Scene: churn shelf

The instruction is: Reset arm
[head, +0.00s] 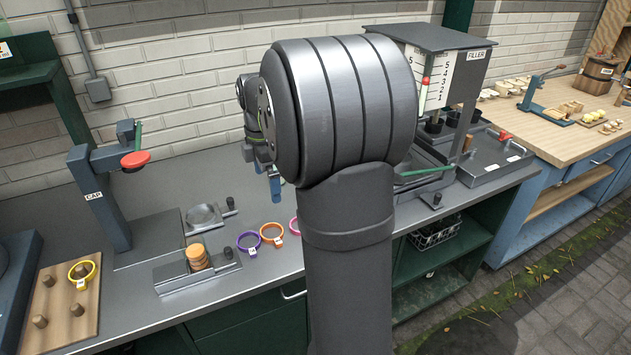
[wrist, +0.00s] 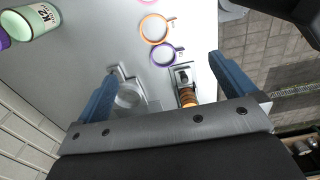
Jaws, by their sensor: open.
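My gripper (head: 274,185) hangs above the grey counter (head: 180,278), partly hidden in the head view behind my own large arm link. In the wrist view its two blue fingers (wrist: 162,65) stand wide apart with nothing between them. Below and beyond them lie an orange ring (wrist: 153,28) and a purple ring (wrist: 165,54), flat on the counter. Part of a pink ring (head: 294,226) shows in the head view. A white jar (wrist: 40,20) with a pale green end and dark label is at the wrist view's upper left.
The CAP press (head: 110,200) with its red-knobbed lever stands at left, near a tray with stacked orange-brown discs (head: 197,257). A pegged wooden board (head: 68,305) holds a yellow ring (head: 82,271). The FILLER station (head: 440,85) stands right, beside a wooden bench (head: 560,140). A brick wall backs the counter.

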